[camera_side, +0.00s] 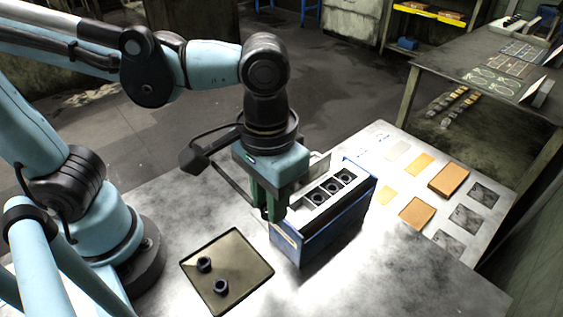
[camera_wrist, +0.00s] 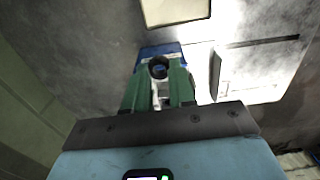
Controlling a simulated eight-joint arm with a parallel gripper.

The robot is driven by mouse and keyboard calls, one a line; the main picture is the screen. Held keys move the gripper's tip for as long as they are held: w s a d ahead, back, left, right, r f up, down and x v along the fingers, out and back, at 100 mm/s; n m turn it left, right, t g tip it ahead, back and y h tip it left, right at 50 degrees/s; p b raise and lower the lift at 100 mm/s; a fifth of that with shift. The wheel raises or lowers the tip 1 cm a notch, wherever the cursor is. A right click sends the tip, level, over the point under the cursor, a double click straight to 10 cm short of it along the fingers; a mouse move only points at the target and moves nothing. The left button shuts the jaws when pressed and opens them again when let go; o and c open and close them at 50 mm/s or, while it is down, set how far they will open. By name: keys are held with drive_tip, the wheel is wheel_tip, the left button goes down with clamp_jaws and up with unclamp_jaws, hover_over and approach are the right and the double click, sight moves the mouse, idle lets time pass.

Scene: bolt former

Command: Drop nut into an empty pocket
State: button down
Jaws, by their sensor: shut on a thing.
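My gripper (camera_side: 268,212) points down at the near left end of the blue box (camera_side: 322,225). In the wrist view its green fingers (camera_wrist: 159,76) are shut on a dark round nut (camera_wrist: 158,68). The box has a pale top with a row of dark square pockets (camera_side: 333,187); several show dark round shapes inside. The fingers hide the near end of the row, so I cannot tell whether a pocket there is empty or how high the nut is above it. Two loose dark nuts, one (camera_side: 204,264) and another (camera_side: 221,286), sit on the tray.
The shallow tan tray (camera_side: 243,256) lies on the metal table (camera_side: 160,205), left of the box. It also shows at the top of the wrist view (camera_wrist: 176,10). To the right, a pale panel holds orange blocks (camera_side: 448,179) and flat grey squares. A workbench (camera_side: 480,60) stands behind.

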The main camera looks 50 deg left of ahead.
drive_tip(key=w+r, duration=0.3)
drive_tip(key=w, duration=0.4)
drive_tip(key=shift+s+d+f, duration=0.1)
drive_tip(key=shift+d+f, duration=0.05)
drive_tip(key=shift+f, duration=2.15)
drive_tip(key=shift+f, duration=0.85)
drive_tip(key=c, duration=0.9)
unclamp_jaws()
drive_tip(key=shift+o, duration=0.2)
wheel_tip(320, 180, up, 12)
